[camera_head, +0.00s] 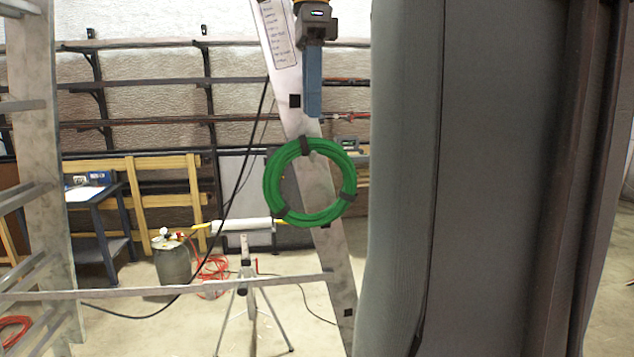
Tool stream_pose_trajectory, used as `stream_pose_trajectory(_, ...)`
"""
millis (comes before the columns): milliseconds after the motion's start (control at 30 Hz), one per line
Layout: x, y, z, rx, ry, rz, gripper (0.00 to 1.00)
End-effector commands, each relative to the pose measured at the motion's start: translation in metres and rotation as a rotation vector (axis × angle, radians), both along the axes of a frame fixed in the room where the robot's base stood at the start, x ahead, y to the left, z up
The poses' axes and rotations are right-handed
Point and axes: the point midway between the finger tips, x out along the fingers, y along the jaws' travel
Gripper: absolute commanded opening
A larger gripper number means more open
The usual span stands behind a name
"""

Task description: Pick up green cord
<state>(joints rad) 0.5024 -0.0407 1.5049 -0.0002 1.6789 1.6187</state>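The green cord (273,183) is a round coil bound with several dark ties. It hangs upright in front of the leaning pale ladder rail (318,205), and what holds it up is not clear. My gripper (313,112) points down from the top of the picture, with blue fingers seen as one narrow strip. Its tips are a little above the top of the coil, and a small gap shows between them. Nothing is seen in the gripper. Whether the fingers are parted cannot be seen from this side.
A second ladder leg (45,150) stands at left, joined by a low crossbar (160,292). Behind are a tripod stand (246,275), a tank (172,262), a dark table (97,190) and wall racks. A large grey upright surface blocks the right side.

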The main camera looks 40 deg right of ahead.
Motion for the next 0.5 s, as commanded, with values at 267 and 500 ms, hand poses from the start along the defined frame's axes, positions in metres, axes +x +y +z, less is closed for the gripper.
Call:
stream_pose_trajectory(267,-0.001,0.001,-0.027,0.001,0.002,0.000,0.38)
stream_pose_trajectory(500,0.000,0.000,-0.051,-0.001,-0.001,0.000,0.38)
